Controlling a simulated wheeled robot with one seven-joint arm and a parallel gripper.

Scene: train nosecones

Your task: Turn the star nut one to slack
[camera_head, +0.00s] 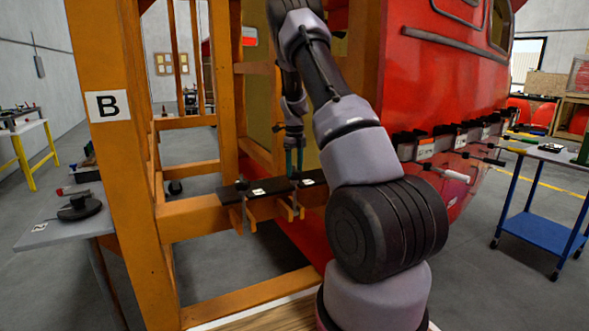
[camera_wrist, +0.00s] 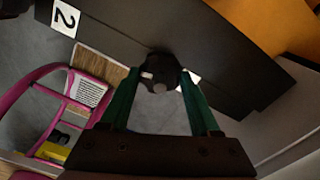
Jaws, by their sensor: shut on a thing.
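A dark star nut (camera_wrist: 160,72) with a pale mark on it sits between the green fingertips of my gripper (camera_wrist: 158,82) in the wrist view. The gripper is shut on it. In the head view my gripper (camera_head: 294,163) reaches down to the right part of a dark bar (camera_head: 272,188) on the orange frame. Another dark nut (camera_head: 241,184) stands at the bar's left part, apart from the gripper. A label reading 2 (camera_wrist: 65,18) is on the dark bar in the wrist view. A label beside the held nut is mostly hidden, so its number cannot be read.
An orange post (camera_head: 120,150) marked B stands left of the bar. The red train nose (camera_head: 440,85) rises behind and right of my arm. A grey table (camera_head: 60,235) stands left and a blue trolley (camera_head: 545,229) right. The wrist view shows a magenta frame (camera_wrist: 30,100) below.

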